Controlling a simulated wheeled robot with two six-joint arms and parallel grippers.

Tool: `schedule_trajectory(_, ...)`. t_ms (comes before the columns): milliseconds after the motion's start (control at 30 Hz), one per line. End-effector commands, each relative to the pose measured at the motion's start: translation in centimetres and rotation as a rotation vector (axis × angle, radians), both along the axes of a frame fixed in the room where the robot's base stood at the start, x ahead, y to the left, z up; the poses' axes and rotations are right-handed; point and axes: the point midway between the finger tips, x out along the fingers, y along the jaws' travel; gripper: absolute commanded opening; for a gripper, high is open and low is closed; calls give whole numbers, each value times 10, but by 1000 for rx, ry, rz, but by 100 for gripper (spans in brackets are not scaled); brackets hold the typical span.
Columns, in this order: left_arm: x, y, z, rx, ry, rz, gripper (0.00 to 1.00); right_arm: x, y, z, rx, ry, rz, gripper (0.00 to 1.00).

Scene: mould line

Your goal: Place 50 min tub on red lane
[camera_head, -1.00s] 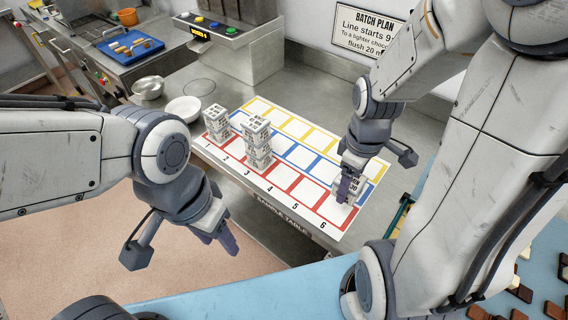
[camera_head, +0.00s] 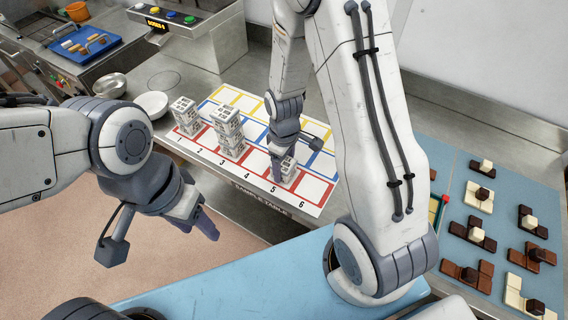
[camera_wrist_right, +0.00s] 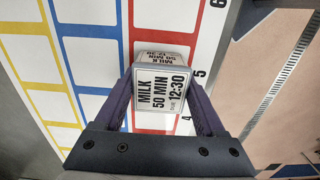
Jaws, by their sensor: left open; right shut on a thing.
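The 50 min tub (camera_wrist_right: 163,88) is a small white box; its label in the right wrist view reads MILK 50 MIN, due 12:30. My right gripper (camera_head: 281,170) is shut on it. It is at the red lane (camera_head: 309,189) of the mat, by column 5. Whether the tub touches the mat cannot be told. In the right wrist view it sits between my right gripper's fingers (camera_wrist_right: 160,95). My left gripper (camera_head: 208,222) is open and empty, in front of the table edge, away from the mat.
Two stacks of white printed tubs stand on the mat, one near column 1 (camera_head: 185,116) and a taller one near column 3 (camera_head: 228,132). Blue and yellow lanes lie behind. A white bowl (camera_head: 151,104) is at left. Chocolate pieces lie on a blue surface (camera_head: 455,180) at right.

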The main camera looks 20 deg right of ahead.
Motion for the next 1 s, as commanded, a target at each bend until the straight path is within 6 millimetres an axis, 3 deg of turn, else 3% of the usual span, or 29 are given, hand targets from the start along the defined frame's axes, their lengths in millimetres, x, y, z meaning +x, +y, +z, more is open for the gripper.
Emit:
schedule_trajectory(367, 0, 0, -4, 0, 0, 0, 50, 0, 0, -5, 0, -1, 0, 10)
schedule_trajectory(400, 0, 0, -3, 0, 0, 0, 50, 0, 0, -5, 0, -1, 0, 80)
schedule_trajectory(467, 0, 0, -2, 0, 0, 0, 50, 0, 0, -4, 0, -1, 0, 100)
schedule_trajectory(833, 0, 0, -1, 0, 0, 0, 50, 1, 0, 4, 0, -4, 0, 100)
schedule_trajectory(1000, 0, 0, -4, 0, 0, 0, 50, 2, 0, 31, 0, -10, 0, 100)
